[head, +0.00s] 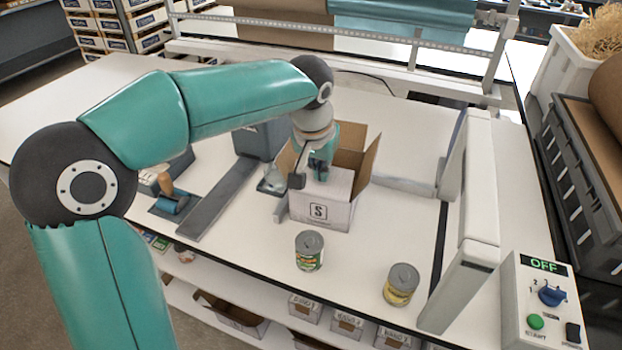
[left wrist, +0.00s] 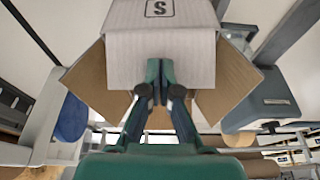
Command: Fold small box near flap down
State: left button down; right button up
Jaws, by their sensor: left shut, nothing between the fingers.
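The small box (head: 322,212), white outside with a black S on its front, stands on the white table. Its brown-lined left and right flaps (head: 369,160) stand open and splay outward. The near flap (head: 335,184) shows its white outer face and lies folded inward over the opening; it also shows in the left wrist view (left wrist: 125,62). My left gripper (head: 320,172) is shut and empty, pointing down with its fingertips at the near flap's inner edge. In the left wrist view the fingertips (left wrist: 160,72) overlap the flap; contact is hard to tell. My right gripper is out of view.
Two cans stand in front of the box, one nearer (head: 309,252) and one farther right (head: 401,284). A white upright machine (head: 478,185) stands to the right, with a control box (head: 540,300) reading OFF.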

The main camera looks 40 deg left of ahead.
pick_arm(q)
jog(key=shift+w+a+f, duration=0.2)
jog(key=shift+w+f, duration=0.05)
jog(key=shift+w, duration=0.4)
jog(key=shift+x, duration=0.85)
jog(key=shift+w+a, duration=0.1)
jog(key=shift+f+b, duration=0.6)
jog(key=shift+b, duration=0.25)
notch_tip(320, 180, up, 9)
jog(key=p, duration=0.7)
jog(key=shift+r+p, duration=0.1)
jog(key=shift+p, duration=0.25)
